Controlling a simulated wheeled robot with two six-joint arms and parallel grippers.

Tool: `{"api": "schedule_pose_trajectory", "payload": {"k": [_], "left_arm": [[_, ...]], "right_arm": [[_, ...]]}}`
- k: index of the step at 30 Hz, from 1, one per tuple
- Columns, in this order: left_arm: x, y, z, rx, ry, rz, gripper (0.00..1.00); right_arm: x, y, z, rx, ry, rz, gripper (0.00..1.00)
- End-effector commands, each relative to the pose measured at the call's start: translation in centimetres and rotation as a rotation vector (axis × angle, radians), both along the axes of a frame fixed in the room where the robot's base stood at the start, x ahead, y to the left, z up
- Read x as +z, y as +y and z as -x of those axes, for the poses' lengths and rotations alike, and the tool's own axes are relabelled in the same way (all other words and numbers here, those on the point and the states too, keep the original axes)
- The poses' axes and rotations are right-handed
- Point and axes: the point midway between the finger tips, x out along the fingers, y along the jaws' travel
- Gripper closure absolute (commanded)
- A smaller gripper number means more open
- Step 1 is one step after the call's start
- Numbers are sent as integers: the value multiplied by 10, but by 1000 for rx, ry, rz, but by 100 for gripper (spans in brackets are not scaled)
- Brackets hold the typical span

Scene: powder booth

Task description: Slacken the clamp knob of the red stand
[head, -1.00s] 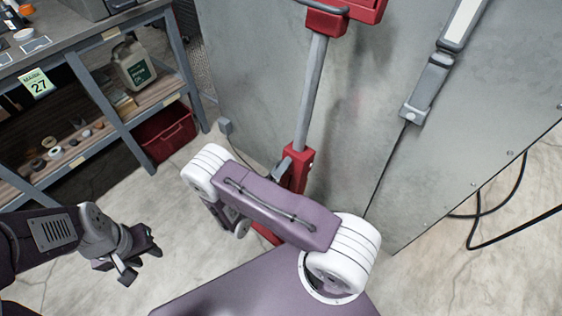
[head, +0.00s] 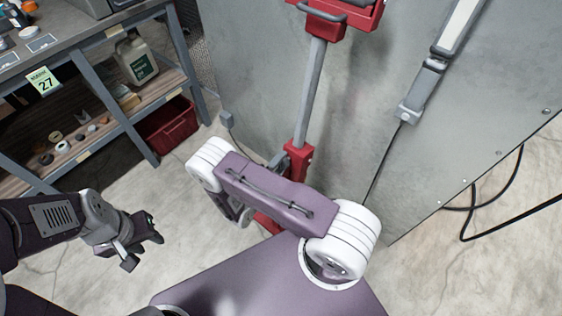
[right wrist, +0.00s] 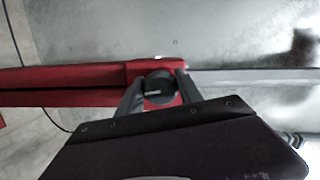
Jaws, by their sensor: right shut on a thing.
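The red stand (head: 300,158) is upright beside the grey booth wall, with a grey post (head: 311,92) rising from its red sleeve to a red head (head: 327,24). In the right wrist view the red sleeve (right wrist: 70,87) lies across the picture and the grey post leaves it to the right. The dark round clamp knob (right wrist: 158,90) is on the sleeve's end. My right gripper (right wrist: 158,84) is shut on the knob, one finger on each side. In the head view my right forearm hides it. My left gripper (head: 148,240) hangs over the floor at left, away from the stand; its opening is unclear.
A grey metal booth wall (head: 265,75) stands behind the stand, with a grey-and-white device (head: 430,75) on it. A shelf unit (head: 100,105) with a jug (head: 135,60) and a red bin (head: 168,127) is at left.

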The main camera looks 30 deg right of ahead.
Motion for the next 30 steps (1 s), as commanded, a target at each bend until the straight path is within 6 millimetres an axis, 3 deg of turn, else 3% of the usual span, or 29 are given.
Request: {"api": "schedule_pose_trajectory", "payload": {"k": [17,18,20,30], "left_arm": [[1,0,0,0,0,0,64],[1,0,0,0,0,0,64],[1,0,0,0,0,0,64],[2,0,0,0,0,0,64]], "right_arm": [[-1,0,0,5,29,9,98],[-1,0,0,5,29,9,52],[-1,0,0,6,28,10,36],[0,2,1,6,27,10,36]]}}
